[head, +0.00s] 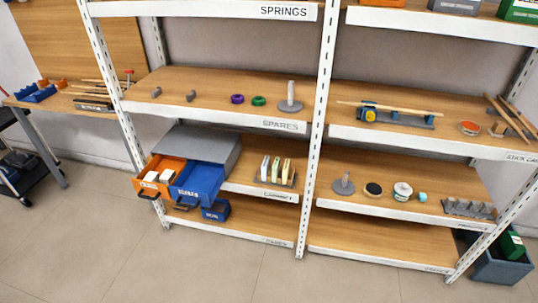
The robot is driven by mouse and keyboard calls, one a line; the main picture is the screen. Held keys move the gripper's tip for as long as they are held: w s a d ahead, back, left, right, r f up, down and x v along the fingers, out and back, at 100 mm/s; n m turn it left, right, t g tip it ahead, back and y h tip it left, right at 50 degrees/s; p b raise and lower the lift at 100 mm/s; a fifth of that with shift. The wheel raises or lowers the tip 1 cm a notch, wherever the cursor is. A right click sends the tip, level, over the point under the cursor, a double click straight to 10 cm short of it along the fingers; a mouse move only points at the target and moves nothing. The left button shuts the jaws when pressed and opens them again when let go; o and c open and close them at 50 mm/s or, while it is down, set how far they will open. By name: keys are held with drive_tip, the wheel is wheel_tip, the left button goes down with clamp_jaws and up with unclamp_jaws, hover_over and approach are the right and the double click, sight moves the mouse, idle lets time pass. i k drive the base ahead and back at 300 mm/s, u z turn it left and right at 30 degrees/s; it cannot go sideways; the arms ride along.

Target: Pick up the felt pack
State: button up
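No thing is readable as the felt pack by its label at this size. Small white packs (159,177) lie in the open orange drawer (151,188) of the grey cabinet (203,143), on the lower-left shelf. Upright thin pale and green pieces (275,170) stand in a grey rack (290,183) to the right of the cabinet. I cannot tell whether either of these is felt. My gripper is not in view.
An open blue drawer (197,187) sticks out beside the orange one. A blue bin (216,210) is below it. White uprights (318,130) divide the shelves. A workbench (75,98) stands left, a grey crate (502,268) lower right. The floor (180,270) in front is clear.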

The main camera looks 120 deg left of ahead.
sight(151, 176)
drive_tip(key=z, duration=0.85)
drive_tip(key=k, duration=0.15)
drive_tip(key=u, duration=2.85)
drive_tip(key=k, duration=0.2)
drive_tip(key=u, duration=2.15)
drive_tip(key=k, duration=0.3)
drive_tip(key=u, duration=1.5)
